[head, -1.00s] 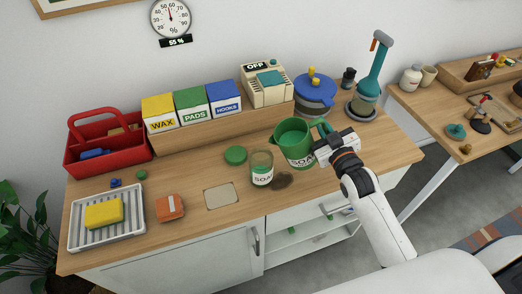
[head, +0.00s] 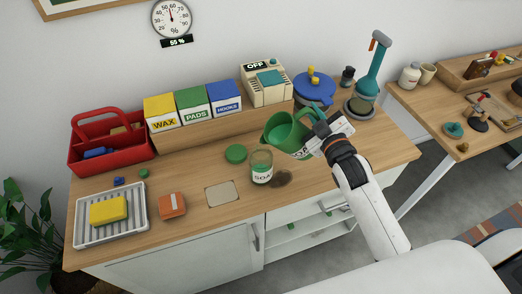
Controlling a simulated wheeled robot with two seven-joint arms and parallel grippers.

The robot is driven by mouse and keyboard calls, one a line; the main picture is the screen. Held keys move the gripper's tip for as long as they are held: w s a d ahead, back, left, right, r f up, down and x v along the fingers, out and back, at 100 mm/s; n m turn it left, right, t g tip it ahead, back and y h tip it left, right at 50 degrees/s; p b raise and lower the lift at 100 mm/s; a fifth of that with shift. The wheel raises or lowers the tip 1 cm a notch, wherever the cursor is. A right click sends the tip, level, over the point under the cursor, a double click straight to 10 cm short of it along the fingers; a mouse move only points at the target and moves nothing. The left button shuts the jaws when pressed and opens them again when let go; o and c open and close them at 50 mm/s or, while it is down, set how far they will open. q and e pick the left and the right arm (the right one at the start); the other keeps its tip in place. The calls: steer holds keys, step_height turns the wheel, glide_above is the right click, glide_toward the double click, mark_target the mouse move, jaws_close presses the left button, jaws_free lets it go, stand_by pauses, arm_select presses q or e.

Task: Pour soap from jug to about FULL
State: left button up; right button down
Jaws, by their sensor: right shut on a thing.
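The green soap jug (head: 287,137) is in the head view, right of the middle of the counter. My right gripper (head: 322,130) is shut on it at its right side, where the handle is. The jug is tilted to the left, with its mouth toward the clear soap jar. The jar (head: 261,167) stands upright on the counter just left of and below the jug, with green soap in its lower part. I cannot make out a stream between them. My left gripper is not in view.
A green lid (head: 236,153) lies left of the jar, and a dark brown patch or flat object (head: 281,178) lies right of it. Behind stand the boxes (head: 190,118) and a blue-lidded pot (head: 314,88). A tray with a yellow sponge (head: 108,210) is at left.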

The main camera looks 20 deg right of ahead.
mark_target(314, 112)
steer(key=shift+a+r, duration=0.15)
steer(key=shift+r, duration=0.15)
steer(key=shift+a+r+n, duration=0.1)
steer(key=shift+r+n, duration=0.25)
steer(key=shift+n, duration=0.15)
steer(key=shift+a, duration=0.1)
steer(key=shift+w+a+r+n+p, duration=0.1)
steer(key=shift+a+n+p, duration=0.15)
steer(key=shift+n+p, duration=0.45)
steer(key=shift+a+r+n+p, duration=0.35)
steer(key=shift+r+n+p, duration=0.45)
steer(key=shift+n+p, duration=0.1)
steer(key=shift+a+r+n+p, duration=0.65)
steer(key=shift+r+n+p, duration=0.2)
steer(key=shift+n+p, duration=0.2)
stand_by(1.6)
steer(key=shift+a+r+n, duration=0.2)
steer(key=shift+a+n, duration=0.05)
steer(key=shift+a, duration=0.5)
steer(key=shift+d, duration=0.1)
stand_by(0.5)
